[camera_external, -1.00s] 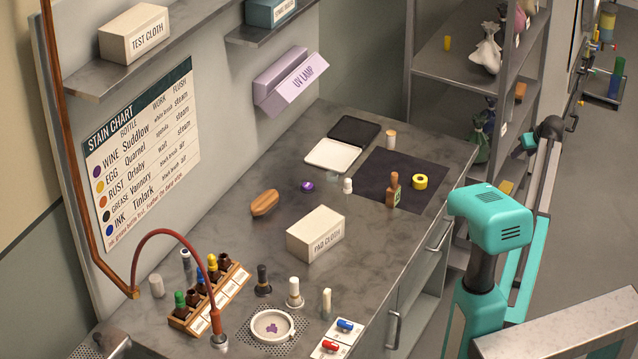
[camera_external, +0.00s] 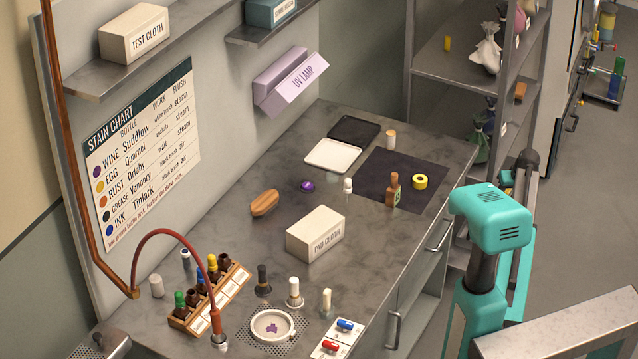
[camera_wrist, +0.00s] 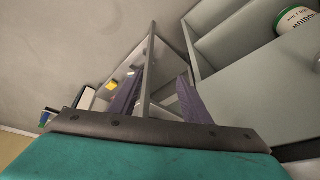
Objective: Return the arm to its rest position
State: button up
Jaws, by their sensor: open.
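My arm stands at the right in the external view, with its teal housing (camera_external: 490,220) beside the bench's right edge. A dark joint of my arm (camera_external: 525,165) shows beyond that housing, clear of the bench. My gripper cannot be made out in the external view. In the wrist view, my gripper (camera_wrist: 159,80) has its two dark purplish fingers spread apart, with nothing held between them. The teal and dark wrist body fills the bottom of that view.
The bench (camera_external: 230,240) holds a pad cloth box (camera_external: 315,234), a bottle rack (camera_external: 210,297), a white dish (camera_external: 272,326), a brown bottle (camera_external: 393,191) and a white-capped vial (camera_external: 348,188). Shelving (camera_external: 455,75) stands behind. Floor (camera_external: 590,220) at the right is partly open.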

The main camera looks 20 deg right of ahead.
jog(key=s+a+f+g+y+p, duration=0.1)
jog(key=s+a+f+g, duration=0.1)
jog(key=s+a+f, duration=0.5)
jog(key=s+a+f+g, duration=0.1)
jog(key=s+a+f, duration=0.3)
jog(key=a+f, duration=0.7)
jog(key=s+a+f+g+y+p, duration=0.1)
jog(key=s+a+f+g, duration=0.1)
jog(key=s+a+f, duration=0.6)
jog(key=s+a+f+g, duration=0.1)
jog(key=s+a+f, duration=0.1)
jog(key=s+a, duration=0.3)
jog(key=s+a+f+n+g+h+p, duration=0.1)
jog(key=s+a, duration=0.5)
jog(key=s, duration=0.7)
jog(key=s+a+f+n+g+p, duration=0.1)
jog(key=s+a+f+g, duration=0.2)
jog(key=s, duration=0.7)
notch_tip(320, 180, down, 2)
jog(key=a, duration=0.2)
jog(key=shift+a+f+h, duration=0.15)
jog(key=shift+a+h, duration=0.15)
jog(key=shift+h, duration=0.1)
